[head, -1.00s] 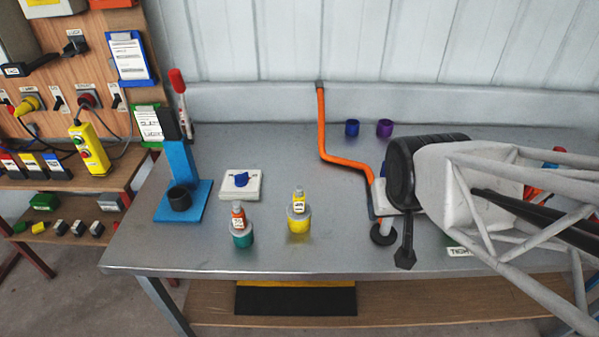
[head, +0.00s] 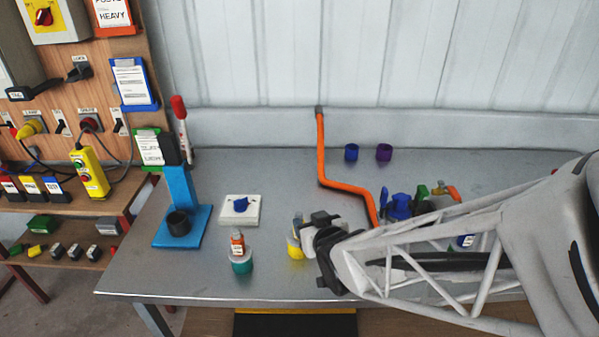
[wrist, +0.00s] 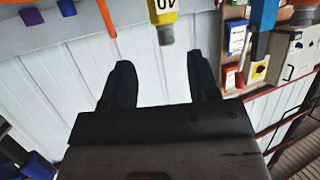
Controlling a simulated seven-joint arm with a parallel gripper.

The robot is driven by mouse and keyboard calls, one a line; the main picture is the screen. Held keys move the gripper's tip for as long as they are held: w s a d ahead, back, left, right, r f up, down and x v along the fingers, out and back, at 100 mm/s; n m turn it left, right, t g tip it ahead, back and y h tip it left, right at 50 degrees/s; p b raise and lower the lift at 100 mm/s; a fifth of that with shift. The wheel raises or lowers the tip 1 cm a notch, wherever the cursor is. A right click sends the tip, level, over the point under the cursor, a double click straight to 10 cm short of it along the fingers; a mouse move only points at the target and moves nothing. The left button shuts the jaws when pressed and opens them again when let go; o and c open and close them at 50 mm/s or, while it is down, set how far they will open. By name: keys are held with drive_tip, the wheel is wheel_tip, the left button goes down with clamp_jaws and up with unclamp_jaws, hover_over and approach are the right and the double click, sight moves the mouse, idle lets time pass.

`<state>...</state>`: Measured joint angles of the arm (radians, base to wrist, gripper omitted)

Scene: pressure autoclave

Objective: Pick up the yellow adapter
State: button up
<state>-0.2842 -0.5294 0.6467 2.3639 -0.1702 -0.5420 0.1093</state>
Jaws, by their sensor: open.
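The yellow adapter (wrist: 164,14), with a "UV" label and a grey tip, shows at the top of the wrist view, its far end cut off by the frame edge. In the head view it is mostly hidden by my gripper (head: 312,222); the yellow holder (head: 295,252) under it shows in part. In the wrist view my gripper (wrist: 162,78) has its two dark fingers apart with nothing between them. The adapter lies beyond the fingertips, roughly in line with the gap. I see no contact.
Left of it, an orange adapter (head: 237,242) sits in a teal holder (head: 242,266). A white block with a blue knob (head: 240,203) and a blue stand (head: 183,200) are farther left. An orange pipe (head: 345,187) runs behind. Blue (head: 351,153) and purple (head: 384,153) cups stand at the back.

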sight(300, 216)
drive_tip(key=shift+a+f, duration=0.15)
drive_tip(key=shift+a, duration=0.15)
drive_tip(key=shift+w, duration=0.15)
drive_tip(key=shift+x, duration=1.2)
drive_tip(key=shift+a, duration=0.1)
drive_tip(key=shift+x, duration=2.55)
clamp_jaws()
